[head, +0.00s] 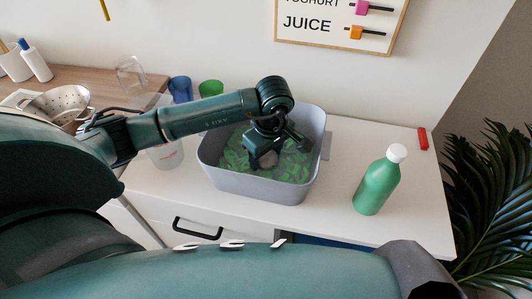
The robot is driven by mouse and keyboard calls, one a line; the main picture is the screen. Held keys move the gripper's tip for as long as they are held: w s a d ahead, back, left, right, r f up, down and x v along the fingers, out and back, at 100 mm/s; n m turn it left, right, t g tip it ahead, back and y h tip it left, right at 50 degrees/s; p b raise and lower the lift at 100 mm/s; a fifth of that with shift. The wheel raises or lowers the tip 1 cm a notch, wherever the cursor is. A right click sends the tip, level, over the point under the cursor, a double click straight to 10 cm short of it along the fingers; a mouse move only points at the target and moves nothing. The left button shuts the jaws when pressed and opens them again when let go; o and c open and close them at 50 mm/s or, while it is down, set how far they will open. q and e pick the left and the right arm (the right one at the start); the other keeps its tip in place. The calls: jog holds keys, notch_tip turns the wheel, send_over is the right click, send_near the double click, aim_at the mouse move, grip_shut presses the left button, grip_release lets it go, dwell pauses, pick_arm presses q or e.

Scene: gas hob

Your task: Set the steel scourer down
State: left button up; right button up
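My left gripper (268,156) reaches down into a grey plastic tub (262,190) on the white counter. A small grey-brown rounded lump, which looks like the steel scourer (269,160), shows between its fingertips, partly hidden by the fingers. The fingers appear closed on it, just over or touching the green pieces (236,160) that fill the tub's bottom. I cannot tell whether the scourer touches them. My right arm crosses the bottom of the view, and its gripper is out of view.
A green bottle with a white cap (378,182) stands right of the tub. A red object (423,139) lies at the back right. Blue (181,89) and green (211,88) cups stand behind my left arm. A colander (62,101) is at left. Counter around the bottle is clear.

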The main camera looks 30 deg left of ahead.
aim_at(270, 160)
pick_arm(q)
jog(key=o, duration=0.4)
jog(key=shift+r, duration=0.1)
jog(key=shift+r, duration=0.25)
jog(key=r, duration=0.4)
jog(key=d+r, duration=0.1)
jog(key=r, duration=0.6)
jog(key=shift+s+d+r, duration=0.15)
jog(key=shift+s+r, duration=0.15)
